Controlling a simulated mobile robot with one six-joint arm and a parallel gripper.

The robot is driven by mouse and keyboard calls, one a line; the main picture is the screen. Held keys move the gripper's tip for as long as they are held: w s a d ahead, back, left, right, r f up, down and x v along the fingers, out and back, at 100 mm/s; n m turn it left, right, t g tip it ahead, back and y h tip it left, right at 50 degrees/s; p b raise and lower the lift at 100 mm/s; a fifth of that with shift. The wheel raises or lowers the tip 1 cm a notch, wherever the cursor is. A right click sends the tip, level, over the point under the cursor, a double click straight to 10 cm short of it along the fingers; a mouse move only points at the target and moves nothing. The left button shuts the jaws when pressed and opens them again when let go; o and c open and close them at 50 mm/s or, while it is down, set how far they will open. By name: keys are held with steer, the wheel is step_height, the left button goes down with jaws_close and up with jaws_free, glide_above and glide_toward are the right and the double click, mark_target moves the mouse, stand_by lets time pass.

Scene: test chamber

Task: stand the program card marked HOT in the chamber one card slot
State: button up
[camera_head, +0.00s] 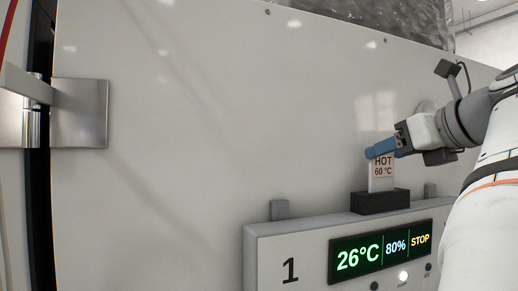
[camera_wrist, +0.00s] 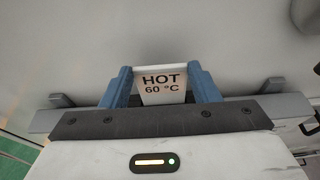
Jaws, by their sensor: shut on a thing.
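The white program card (camera_head: 381,178) reads HOT 60 °C and stands upright, with its lower end at the dark card slot block (camera_head: 380,201) on top of the chamber one panel. My gripper (camera_head: 384,149) is shut on the card's upper part. In the wrist view, my gripper's two blue fingers (camera_wrist: 162,90) are at the left and right edges of the card (camera_wrist: 162,75), whose print faces the camera. The card's lower edge is hidden there, and I cannot tell how deep it sits in the slot.
The control panel (camera_head: 290,243) is marked 1 and its display (camera_head: 378,252) reads 26°C, 80%, STOP. Grey upright tabs (camera_head: 280,210) rise behind its top edge. A large pale chamber door or wall (camera_head: 220,110) is close behind. A metal hinge (camera_head: 79,113) is at far left.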

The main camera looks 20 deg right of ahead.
steer(key=shift+f+b, duration=0.4)
steer(key=shift+f, duration=0.3)
steer(key=o, duration=1.4)
steer(key=shift+r, duration=0.1)
steer(key=v, duration=0.7)
steer(key=shift+s+b, duration=0.3)
steer(key=shift+s, duration=0.1)
steer(key=shift+r, duration=0.1)
